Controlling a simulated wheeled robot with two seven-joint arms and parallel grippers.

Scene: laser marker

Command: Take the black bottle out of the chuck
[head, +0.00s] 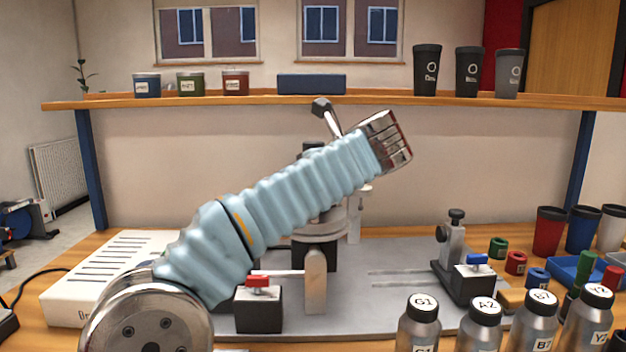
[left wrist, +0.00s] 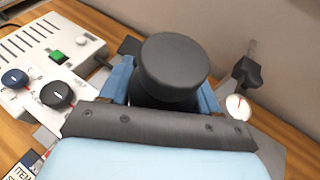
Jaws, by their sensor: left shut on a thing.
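The black bottle (left wrist: 174,68) shows its round dark cap from above in the left wrist view. My left gripper (left wrist: 164,92) has its blue fingers on both sides of the bottle and is shut on it. In the head view my left arm crosses the middle and hides the gripper fingers and most of the bottle. A round grey metal part (head: 318,232), seemingly of the chuck fixture, shows below the arm. I cannot tell whether the bottle is still seated in the chuck. My right gripper is in neither view.
A white control box (head: 100,275) stands at the left; it also shows in the left wrist view (left wrist: 35,60). A clamp stand (head: 458,255) is right of centre on the grey plate (head: 390,262). Several grey bottles (head: 484,325) line the front right. A shelf (head: 390,102) spans the back.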

